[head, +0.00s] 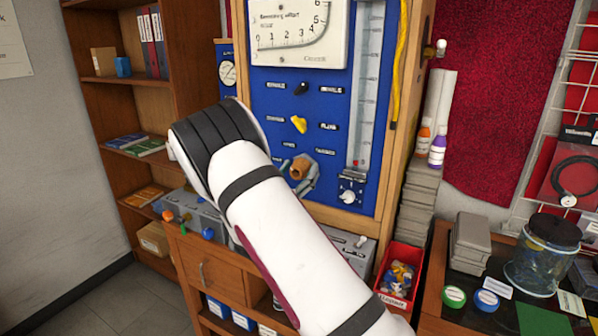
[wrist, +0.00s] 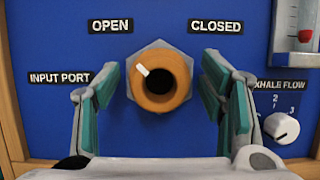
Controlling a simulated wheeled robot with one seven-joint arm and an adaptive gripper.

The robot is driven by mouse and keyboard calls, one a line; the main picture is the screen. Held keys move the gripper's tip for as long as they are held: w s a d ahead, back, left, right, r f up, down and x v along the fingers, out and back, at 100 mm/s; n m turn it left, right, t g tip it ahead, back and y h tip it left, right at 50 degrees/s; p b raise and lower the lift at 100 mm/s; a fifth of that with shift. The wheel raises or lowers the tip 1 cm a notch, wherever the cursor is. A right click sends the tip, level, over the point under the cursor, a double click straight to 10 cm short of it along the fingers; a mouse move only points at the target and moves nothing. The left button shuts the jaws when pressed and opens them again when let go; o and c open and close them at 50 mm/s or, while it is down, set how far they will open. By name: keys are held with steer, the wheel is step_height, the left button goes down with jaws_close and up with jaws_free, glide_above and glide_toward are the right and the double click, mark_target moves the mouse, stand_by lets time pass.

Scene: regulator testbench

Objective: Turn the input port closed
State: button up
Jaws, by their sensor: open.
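The input port (wrist: 160,101) is an orange-brown ring around a dark hole, set on a grey hexagonal plate on the blue panel. Its white mark (wrist: 142,70) points up and left, toward the OPEN label (wrist: 110,25); the CLOSED label (wrist: 216,27) is at its upper right. My gripper (wrist: 160,85) is open, with one green-lined finger on each side of the ring and visible gaps between. In the head view the port (head: 299,168) shows with my gripper (head: 303,172) at it, partly hidden by my arm.
The exhale flow knob (wrist: 281,127) is right of my right finger. In the head view, a yellow knob (head: 299,124) and a black knob (head: 301,88) sit above the port. A grey box with coloured knobs (head: 196,212) stands at left.

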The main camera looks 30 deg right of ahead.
steer(key=shift+c, duration=0.3)
steer(key=c, duration=1)
steer(key=shift+m+g+h, duration=0.3)
steer(key=m+g, duration=0.1)
steer(key=m, duration=0.2)
steer(key=m+g+b, duration=0.1)
steer(key=m+g, duration=0.1)
steer(key=m, duration=0.1)
steer(key=shift+m+h, duration=0.3)
steer(key=shift+h, duration=0.1)
steer(key=m+g, duration=0.1)
steer(key=m, duration=0.2)
steer(key=m+g, duration=0.2)
steer(key=m, duration=0.1)
steer(key=m+g, duration=0.1)
steer(key=m, duration=0.1)
steer(key=m+g, duration=0.1)
steer(key=m, duration=0.2)
steer(key=shift+y+b, duration=0.35)
steer(key=shift+y, duration=0.05)
steer(key=shift+f+m+g+y, duration=0.15)
steer(key=shift+m+y, duration=0.25)
steer(key=shift+m, duration=0.6)
steer(key=shift+r+m+g+y, duration=0.15)
steer(key=shift+m+y, duration=0.25)
steer(key=shift+m, duration=0.6)
steer(key=shift+f, duration=0.15)
